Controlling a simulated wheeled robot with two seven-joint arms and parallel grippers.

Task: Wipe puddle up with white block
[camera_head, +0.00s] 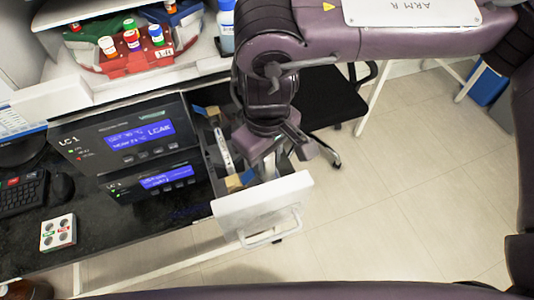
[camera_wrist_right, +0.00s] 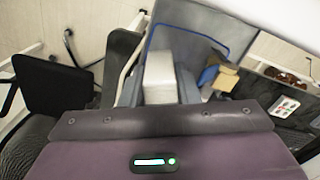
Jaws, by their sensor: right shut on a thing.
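My right gripper (camera_head: 274,160) reaches down over the open drawer. In the right wrist view the white block (camera_wrist_right: 159,76) stands upright between the two fingers (camera_wrist_right: 163,90), and the gripper is shut on it. In the head view the gripper largely hides the block. A faint dark blue patch (camera_head: 188,212) shows on the black counter below the instruments; I cannot tell whether it is the puddle or a reflection. My left gripper is not in view.
The open drawer (camera_head: 262,204) juts out with its handle (camera_head: 270,232) and holds tan and blue pieces (camera_head: 238,182). Two LC instruments (camera_head: 125,130) stand left of it. A white vial holder (camera_head: 58,233) sits on the black counter (camera_head: 115,226). A black chair (camera_head: 335,95) stands behind.

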